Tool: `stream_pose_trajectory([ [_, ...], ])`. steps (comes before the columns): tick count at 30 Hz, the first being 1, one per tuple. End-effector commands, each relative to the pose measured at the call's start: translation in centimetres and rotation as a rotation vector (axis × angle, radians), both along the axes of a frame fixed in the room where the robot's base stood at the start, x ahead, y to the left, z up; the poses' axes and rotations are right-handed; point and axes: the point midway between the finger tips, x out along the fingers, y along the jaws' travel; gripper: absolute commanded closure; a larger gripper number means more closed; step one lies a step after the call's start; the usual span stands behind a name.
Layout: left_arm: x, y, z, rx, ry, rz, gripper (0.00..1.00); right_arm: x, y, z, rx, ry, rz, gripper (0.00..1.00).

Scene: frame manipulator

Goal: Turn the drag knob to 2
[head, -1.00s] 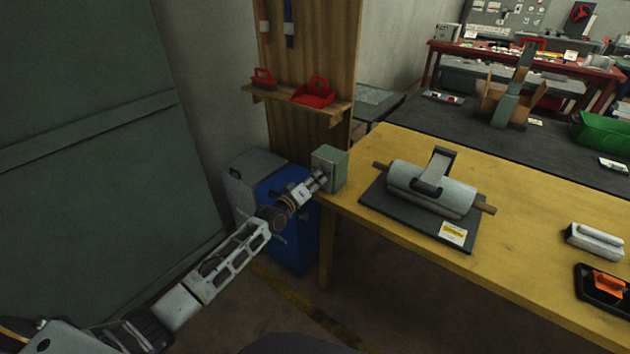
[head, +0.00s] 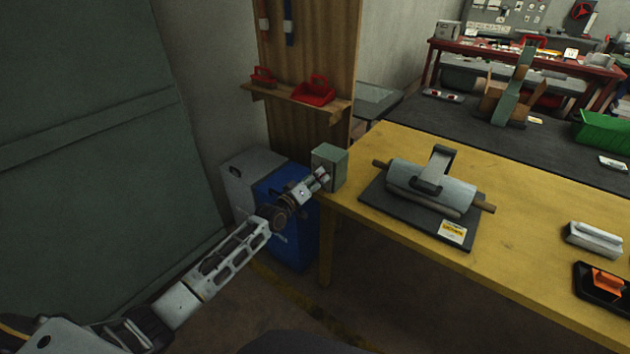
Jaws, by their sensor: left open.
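A small grey-green box (head: 331,166) stands at the near left corner of the yellow table. My left gripper (head: 322,177) is at the left face of this box, open, with its fingertips close against it. The drag knob cannot be made out; the gripper covers part of the box face, and no number or scale is readable. I cannot tell whether the fingers touch anything. My right gripper is not in view.
The yellow table (head: 540,220) carries a grey cylinder with a handle (head: 432,192) on a dark plate. A blue bin (head: 288,215) stands below the box. A wooden panel (head: 315,60) with a shelf rises behind. A green cabinet (head: 90,130) fills the left.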

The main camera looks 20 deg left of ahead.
Motion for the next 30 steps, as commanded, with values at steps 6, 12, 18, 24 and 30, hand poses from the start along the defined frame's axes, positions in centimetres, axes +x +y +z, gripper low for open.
stream_pose_trajectory([
  [6, -0.1, 0.0, 0.1, -0.001, -0.001, 0.000, 0.45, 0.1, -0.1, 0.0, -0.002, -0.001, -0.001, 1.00],
  [12, -0.7, 0.3, 0.0, -0.001, 0.000, 0.001, 0.45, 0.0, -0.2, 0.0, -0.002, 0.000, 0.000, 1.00],
  [18, -2.0, 0.7, 0.1, -0.001, -0.001, 0.000, 0.45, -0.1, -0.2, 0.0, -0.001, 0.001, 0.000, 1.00],
  [24, -3.5, 1.2, 0.1, -0.001, 0.000, 0.001, 0.45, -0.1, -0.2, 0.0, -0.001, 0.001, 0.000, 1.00],
  [30, -5.0, 1.8, 0.2, 0.000, -0.001, 0.001, 0.45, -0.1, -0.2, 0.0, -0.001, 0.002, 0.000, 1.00],
])
